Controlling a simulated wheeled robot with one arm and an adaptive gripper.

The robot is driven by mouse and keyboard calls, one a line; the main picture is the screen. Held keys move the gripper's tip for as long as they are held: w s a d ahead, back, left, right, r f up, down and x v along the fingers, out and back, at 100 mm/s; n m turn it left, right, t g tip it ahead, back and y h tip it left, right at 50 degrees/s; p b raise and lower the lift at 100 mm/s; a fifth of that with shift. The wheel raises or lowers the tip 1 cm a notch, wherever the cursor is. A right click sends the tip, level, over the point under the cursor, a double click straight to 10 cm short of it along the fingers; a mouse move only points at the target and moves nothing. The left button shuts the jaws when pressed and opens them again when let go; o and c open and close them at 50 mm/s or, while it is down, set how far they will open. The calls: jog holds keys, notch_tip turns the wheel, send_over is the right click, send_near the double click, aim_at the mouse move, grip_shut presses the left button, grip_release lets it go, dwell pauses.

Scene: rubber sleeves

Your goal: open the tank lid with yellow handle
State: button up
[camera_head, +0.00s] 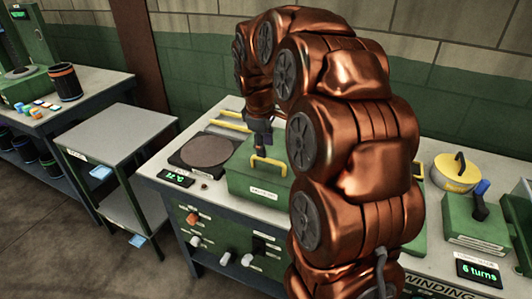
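The green tank (258,193) stands on the grey workbench (162,162) in the middle of the picture, with a pale label on its front. Its lid (242,160) lies flat on top and looks closed. The yellow handle (270,161) is an arch on the lid. My gripper (259,147) is dark and points down just behind and above the handle. I cannot tell whether it touches the handle or how far its fingers are apart. My copper arm hides the tank's right side.
A dark round plate (206,151) and yellow bars (229,125) are left of and behind the tank. A display (175,177) sits at the front edge. A yellow-topped pot (456,171) and a winding device (478,221) stand right. A grey cart (117,133) is left.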

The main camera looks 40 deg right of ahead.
aim_at(266, 159)
jog(key=shift+w+d+f+p, duration=0.2)
jog(key=shift+f+p, duration=0.1)
jog(key=shift+f, duration=0.85)
jog(key=shift+w+d+f+p, duration=0.15)
jog(key=shift+f+p, duration=0.1)
jog(key=shift+f, duration=0.9)
jog(key=shift+s, duration=0.1)
grip_shut()
